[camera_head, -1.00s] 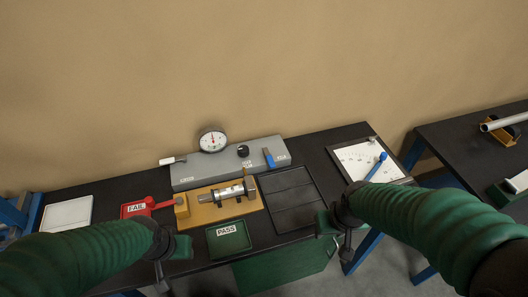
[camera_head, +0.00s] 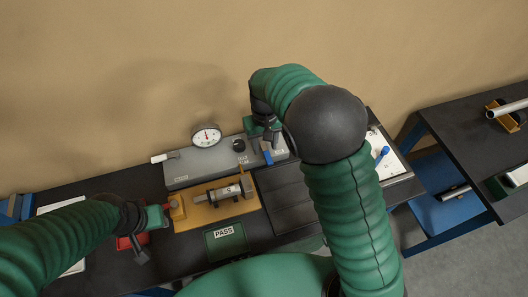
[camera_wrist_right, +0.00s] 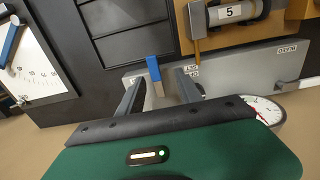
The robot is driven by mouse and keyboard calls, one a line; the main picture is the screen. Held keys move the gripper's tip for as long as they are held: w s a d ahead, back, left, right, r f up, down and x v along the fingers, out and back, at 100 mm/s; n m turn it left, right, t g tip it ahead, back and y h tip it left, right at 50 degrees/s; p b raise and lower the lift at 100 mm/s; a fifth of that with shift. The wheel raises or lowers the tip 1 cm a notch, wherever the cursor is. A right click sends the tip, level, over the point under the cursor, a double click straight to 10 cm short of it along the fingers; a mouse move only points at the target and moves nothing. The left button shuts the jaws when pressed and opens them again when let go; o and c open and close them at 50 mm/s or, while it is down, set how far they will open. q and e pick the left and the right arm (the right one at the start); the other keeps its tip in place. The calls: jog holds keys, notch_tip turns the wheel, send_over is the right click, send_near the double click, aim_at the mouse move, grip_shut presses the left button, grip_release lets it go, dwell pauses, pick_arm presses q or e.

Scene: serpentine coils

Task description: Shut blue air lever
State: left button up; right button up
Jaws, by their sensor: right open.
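The blue air lever (camera_head: 267,156) stands at the right end of the grey test panel (camera_head: 190,172). It also shows in the right wrist view (camera_wrist_right: 153,70), standing up from the panel between the two fingers. My right gripper (camera_wrist_right: 159,78) is open, with a finger on each side of the lever and a gap on both sides. In the head view my right gripper (camera_head: 264,135) is just above and behind the lever, partly covering it.
A dial gauge (camera_head: 206,135) and a black knob (camera_head: 239,146) are on the panel. A metal cylinder (camera_head: 224,194) lies in the tan fixture (camera_head: 193,214). A green PASS tray (camera_head: 225,236) is in front. A white board (camera_head: 390,160) with a blue pointer is at right.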

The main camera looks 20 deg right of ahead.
aim_at(269, 157)
jog(key=f, duration=0.1)
jog(key=d+f, duration=0.1)
jog(key=f, duration=0.1)
jog(key=w+f, duration=0.1)
jog(key=shift+d+f, duration=0.25)
jog(key=shift+f, duration=0.1)
jog(key=shift+s+d+f+p, duration=0.15)
jog(key=shift+d+f+p, duration=0.05)
jog(key=shift+f, duration=0.2)
jog(key=shift+s+d+f+p, duration=0.15)
jog(key=shift+f+p, duration=0.05)
jog(key=shift+f, duration=0.15)
jog(key=shift+s, duration=0.25)
jog(key=shift+s+a, duration=0.1)
jog(key=shift+a, duration=0.3)
jog(key=shift+w+a+f, duration=0.1)
jog(key=shift+w+a, duration=0.25)
jog(key=shift+a, duration=0.05)
jog(key=c, duration=0.4)
jog(key=shift+c, duration=1.2)
jog(key=shift+d, duration=0.2)
jog(key=shift+c, duration=1.1)
jog(key=shift+d, duration=0.4)
grip_shut()
jog(key=shift+a, duration=0.35)
pick_arm(q)
jog(key=shift+w+d+r, duration=0.4)
jog(key=shift+d+r, duration=0.15)
